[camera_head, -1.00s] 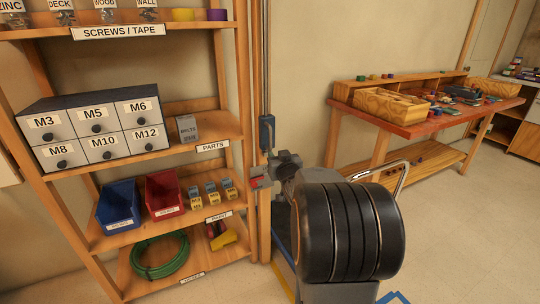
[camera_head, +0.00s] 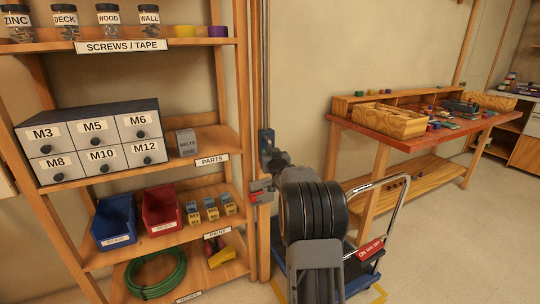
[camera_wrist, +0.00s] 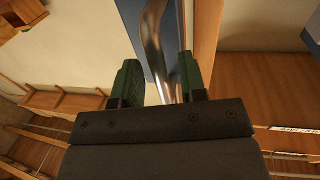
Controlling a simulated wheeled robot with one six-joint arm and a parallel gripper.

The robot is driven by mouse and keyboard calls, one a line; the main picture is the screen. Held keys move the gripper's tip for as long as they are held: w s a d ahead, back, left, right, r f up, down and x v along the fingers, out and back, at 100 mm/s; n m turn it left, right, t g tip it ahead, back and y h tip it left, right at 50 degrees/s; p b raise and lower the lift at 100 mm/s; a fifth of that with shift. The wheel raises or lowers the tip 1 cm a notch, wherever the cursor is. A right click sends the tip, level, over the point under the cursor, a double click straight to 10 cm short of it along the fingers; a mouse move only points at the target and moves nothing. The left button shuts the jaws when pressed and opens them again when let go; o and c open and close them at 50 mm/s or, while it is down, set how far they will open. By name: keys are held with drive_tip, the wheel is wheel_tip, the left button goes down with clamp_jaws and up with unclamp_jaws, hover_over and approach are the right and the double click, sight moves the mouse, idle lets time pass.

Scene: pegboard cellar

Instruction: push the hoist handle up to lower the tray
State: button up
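The hoist's blue plate (camera_head: 265,138) is fixed to the wooden post left of centre in the head view. It also shows large in the wrist view (camera_wrist: 132,22), with the shiny metal hoist handle (camera_wrist: 156,40) in front of it. My gripper (camera_wrist: 158,82) has its two dark green fingers apart, one on each side of the handle. A gap shows between the handle and the left finger. The right finger is close to the handle, and I cannot tell if they touch. In the head view my arm covers most of the handle. I cannot make out the tray.
A wooden shelf unit (camera_head: 236,110) with drawers and bins stands close on the left. A trolley (camera_head: 375,262) with a blue base and metal rail stands behind my arm. A workbench (camera_head: 400,140) is at right. Floor at lower right is open.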

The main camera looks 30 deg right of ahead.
drive_tip(key=shift+w+d, duration=0.1)
drive_tip(key=shift+w, duration=0.2)
clamp_jaws()
idle(0.5)
